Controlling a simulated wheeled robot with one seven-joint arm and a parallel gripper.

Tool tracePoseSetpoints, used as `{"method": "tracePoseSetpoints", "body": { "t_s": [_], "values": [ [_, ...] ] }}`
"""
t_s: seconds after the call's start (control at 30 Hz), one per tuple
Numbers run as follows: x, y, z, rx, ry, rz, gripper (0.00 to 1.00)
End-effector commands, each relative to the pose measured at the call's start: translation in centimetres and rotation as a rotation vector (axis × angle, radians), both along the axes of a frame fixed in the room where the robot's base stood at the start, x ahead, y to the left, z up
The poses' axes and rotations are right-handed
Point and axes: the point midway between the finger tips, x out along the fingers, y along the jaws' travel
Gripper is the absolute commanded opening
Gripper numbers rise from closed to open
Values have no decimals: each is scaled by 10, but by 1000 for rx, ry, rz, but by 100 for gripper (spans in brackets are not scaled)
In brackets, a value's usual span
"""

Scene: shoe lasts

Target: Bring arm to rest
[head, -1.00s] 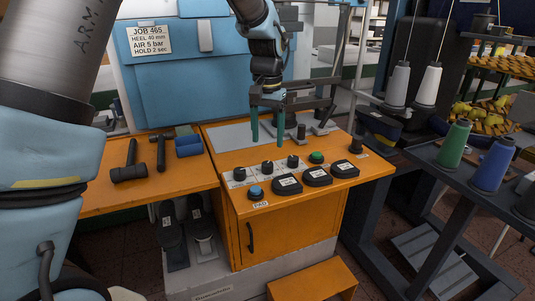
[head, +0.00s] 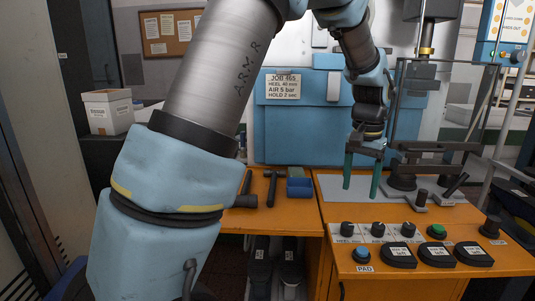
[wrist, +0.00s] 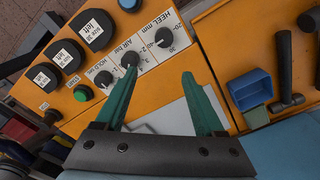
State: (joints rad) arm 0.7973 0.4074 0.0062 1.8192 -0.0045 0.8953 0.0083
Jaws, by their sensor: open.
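My gripper (head: 361,174) hangs above the orange bench (head: 350,213), over the left part of the grey plate (head: 330,188). Its two green fingers are apart, with nothing between them. In the wrist view, my gripper (wrist: 165,85) also shows open and empty, with the knob panel beyond its fingertips. My arm (head: 190,120) reaches from the left foreground up and across to the gripper.
Knobs (head: 378,230), a blue button (head: 362,252), a green button (head: 437,230) and black pads (head: 436,254) sit at the bench front. Hammers (head: 271,188) and a blue bin (head: 299,187) lie left. A clamp fixture (head: 405,180) stands right of the gripper.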

Motion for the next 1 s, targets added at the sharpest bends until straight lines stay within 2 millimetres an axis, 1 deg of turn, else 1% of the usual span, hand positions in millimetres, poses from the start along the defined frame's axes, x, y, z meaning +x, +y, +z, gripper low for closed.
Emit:
{"method": "tracePoseSetpoints", "body": {
  "t_s": [0.03,0.07,0.1,0.17,0.2,0.27,0.3,0.4,0.43,0.5,0.6,0.63,0.73,1.0],
  "values": [
    [11,37,-1,-5,-6,69,71],
    [15,57,-3,-9,-10,108,71],
    [19,87,-6,-16,-17,164,71],
    [20,130,-11,-25,-29,246,71],
    [18,157,-14,-31,-37,300,71],
    [11,197,-20,-37,-49,380,71],
    [5,220,-23,-42,-59,430,71],
    [-15,270,-31,-48,-79,543,71],
    [-22,281,-34,-51,-85,571,71],
    [-35,302,-38,-52,-95,625,71],
    [-49,320,-43,-55,-105,675,71],
    [-52,323,-44,-55,-106,684,71],
    [-56,328,-45,-56,-110,699,71],
    [-56,328,-45,-56,-110,698,71]
  ]
}}
